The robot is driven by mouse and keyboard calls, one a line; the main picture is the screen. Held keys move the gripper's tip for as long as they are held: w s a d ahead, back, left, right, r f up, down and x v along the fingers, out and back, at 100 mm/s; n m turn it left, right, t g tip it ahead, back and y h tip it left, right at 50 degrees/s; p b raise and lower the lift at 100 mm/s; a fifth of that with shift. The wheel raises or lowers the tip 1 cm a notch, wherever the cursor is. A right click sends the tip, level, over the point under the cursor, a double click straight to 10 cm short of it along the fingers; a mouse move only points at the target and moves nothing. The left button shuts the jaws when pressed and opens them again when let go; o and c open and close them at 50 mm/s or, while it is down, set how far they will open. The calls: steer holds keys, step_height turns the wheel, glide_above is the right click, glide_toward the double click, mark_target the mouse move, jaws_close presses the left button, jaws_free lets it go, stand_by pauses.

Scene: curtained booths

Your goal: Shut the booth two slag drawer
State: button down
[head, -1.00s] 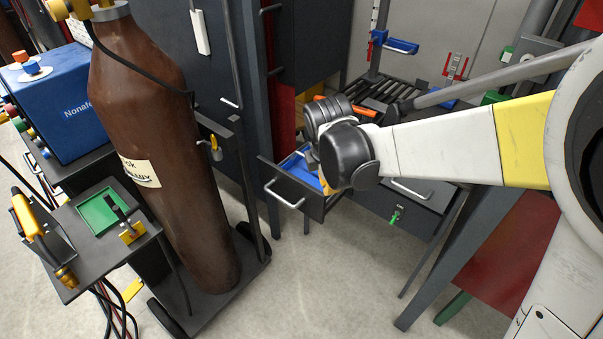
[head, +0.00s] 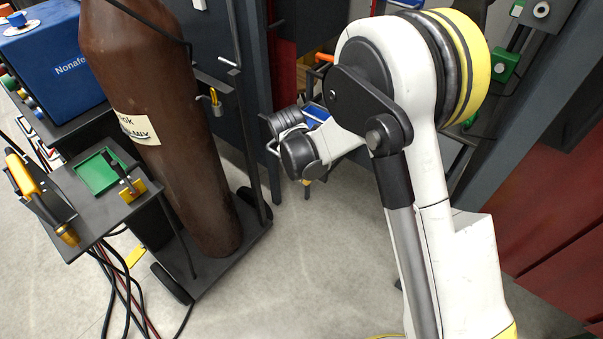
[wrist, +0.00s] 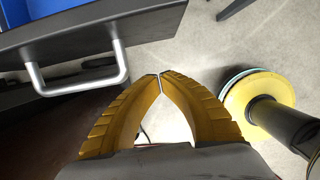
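An open slag drawer with a blue interior (head: 317,113) sticks out of the bench in the head view, mostly hidden behind my wrist. In the wrist view its dark front panel (wrist: 100,28) and light bar handle (wrist: 85,88) fill the upper left, with blue inside behind the panel. My gripper (wrist: 160,76) has its two yellow fingers together at the tips, with nothing between them. The tips are just right of the handle and apart from it in the picture. In the head view only a bit of the gripper (head: 306,182) shows below my wrist.
A brown gas cylinder (head: 165,130) stands on a dark trolley (head: 225,262) left of the drawer. A side shelf with a green tray (head: 98,173) and a blue machine (head: 50,65) are farther left. Red panels (head: 560,190) stand at the right. The floor in front is open.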

steer(key=shift+w+d+b, duration=0.3)
steer(key=shift+w+d, duration=0.35)
steer(key=shift+w, duration=0.15)
steer(key=shift+w+d+b, duration=0.3)
steer(key=shift+w+d, duration=0.3)
steer(key=shift+w, duration=0.2)
steer(key=shift+w, duration=0.15)
